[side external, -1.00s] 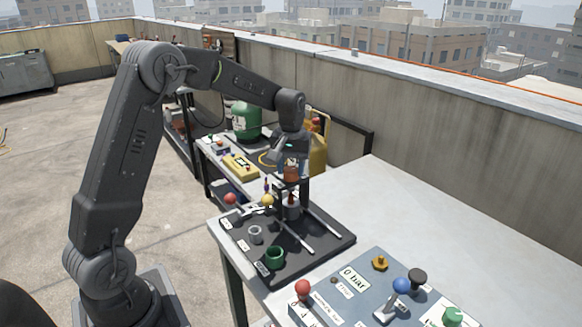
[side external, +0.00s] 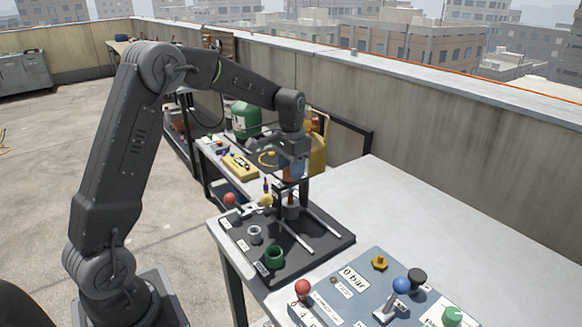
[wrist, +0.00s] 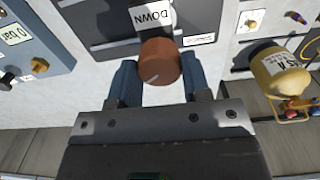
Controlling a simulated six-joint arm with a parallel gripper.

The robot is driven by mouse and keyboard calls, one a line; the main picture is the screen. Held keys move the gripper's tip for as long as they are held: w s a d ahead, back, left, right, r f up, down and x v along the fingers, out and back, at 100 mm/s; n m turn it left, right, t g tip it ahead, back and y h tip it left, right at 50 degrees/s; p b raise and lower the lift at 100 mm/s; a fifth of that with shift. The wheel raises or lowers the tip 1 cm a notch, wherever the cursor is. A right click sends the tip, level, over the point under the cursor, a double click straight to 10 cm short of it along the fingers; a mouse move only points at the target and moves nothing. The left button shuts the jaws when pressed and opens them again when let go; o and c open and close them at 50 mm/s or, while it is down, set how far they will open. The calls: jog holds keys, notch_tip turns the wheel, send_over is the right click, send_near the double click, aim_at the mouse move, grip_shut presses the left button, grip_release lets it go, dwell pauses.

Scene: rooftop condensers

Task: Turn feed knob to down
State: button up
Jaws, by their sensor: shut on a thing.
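The orange-brown feed knob (wrist: 161,60) sits between the blue fingers of my gripper (wrist: 159,76) in the wrist view. A white label reading DOWN (wrist: 152,17) is just beyond the knob. In the side view my gripper (side external: 292,168) points down over the black panel (side external: 325,243), shut on the knob. The fingers hide most of the knob there.
On the panel are a red ball-topped lever (side external: 230,198), a yellow knob (side external: 266,200) and a green socket (side external: 274,257). A blue-grey panel (side external: 350,300) with several controls lies in front. A yellow cylinder (wrist: 283,72) stands beyond. The white table to the right is clear.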

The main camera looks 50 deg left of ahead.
jog(key=shift+m, duration=0.3)
jog(key=o, duration=0.9)
notch_tip(320, 180, up, 14)
jog(key=shift+f, duration=0.1)
dwell(0.3)
